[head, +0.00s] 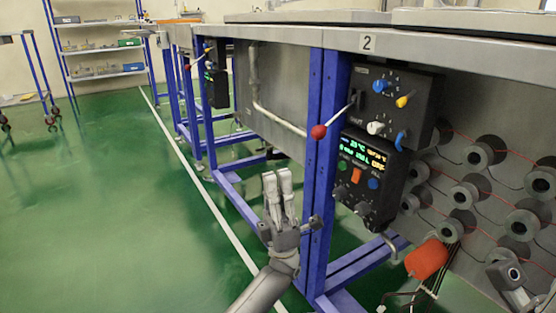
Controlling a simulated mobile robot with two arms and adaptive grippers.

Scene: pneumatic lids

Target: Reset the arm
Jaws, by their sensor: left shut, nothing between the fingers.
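My left gripper (277,176) points up in the lower middle of the head view, with its two grey fingers together and nothing between them. It is in front of the blue table leg, below and left of a lever with a red knob (318,132), and appears apart from it. The lever slants down-left from a black control panel (384,108). A grey part of my right arm shows at the lower right edge. Its fingers cannot be made out clearly.
A lit display box (362,166) hangs below the panel. Grey spools (482,153) with red wire and a red-orange cylinder (426,259) are at the right. A table marked 2 (420,45) stands on blue legs. Green floor (110,200) is open at the left, before shelves (100,48).

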